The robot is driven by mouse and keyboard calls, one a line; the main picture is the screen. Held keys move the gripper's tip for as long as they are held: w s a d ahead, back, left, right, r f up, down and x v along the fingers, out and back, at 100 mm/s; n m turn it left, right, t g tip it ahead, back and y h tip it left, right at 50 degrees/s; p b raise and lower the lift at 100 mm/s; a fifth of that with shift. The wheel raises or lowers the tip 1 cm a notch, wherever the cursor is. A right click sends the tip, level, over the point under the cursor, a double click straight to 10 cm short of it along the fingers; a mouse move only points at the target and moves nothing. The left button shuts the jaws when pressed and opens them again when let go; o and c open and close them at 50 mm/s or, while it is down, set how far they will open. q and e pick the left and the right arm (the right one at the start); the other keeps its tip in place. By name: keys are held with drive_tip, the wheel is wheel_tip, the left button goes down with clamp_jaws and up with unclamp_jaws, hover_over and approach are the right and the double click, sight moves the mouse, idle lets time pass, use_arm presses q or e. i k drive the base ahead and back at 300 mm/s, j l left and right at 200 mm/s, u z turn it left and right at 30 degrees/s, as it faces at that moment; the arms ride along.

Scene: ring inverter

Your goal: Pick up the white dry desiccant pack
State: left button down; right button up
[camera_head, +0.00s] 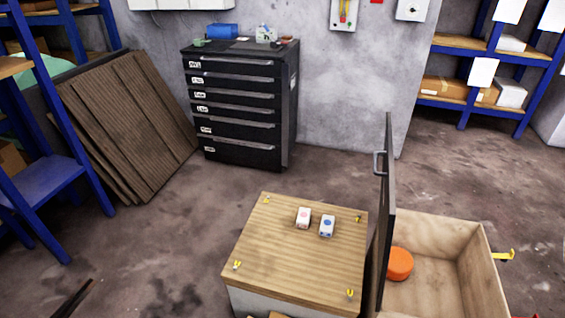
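Two small white packs lie side by side on a wooden-topped box (300,268). The left pack (303,217) has a pinkish-red mark on its top. The right pack (327,226) has blue marks on its top. They lie close together with a narrow gap between them. Any writing on them is too small to read. Neither of my grippers can be made out in the head view.
Yellow clips stand at the wooden top's corners. An open crate (458,225) to the right holds an orange disc (400,264); its dark upright lid (386,215) with a handle stands beside the wooden top. A dark drawer cabinet (240,105) stands behind. Floor in between is clear.

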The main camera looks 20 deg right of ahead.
sight(326, 228)
drive_tip(key=i+j+z, duration=0.15)
drive_tip(key=z, duration=0.25)
drive_tip(key=j+z, duration=0.35)
drive_tip(key=i+j+z, duration=0.15)
drive_tip(key=z, duration=0.25)
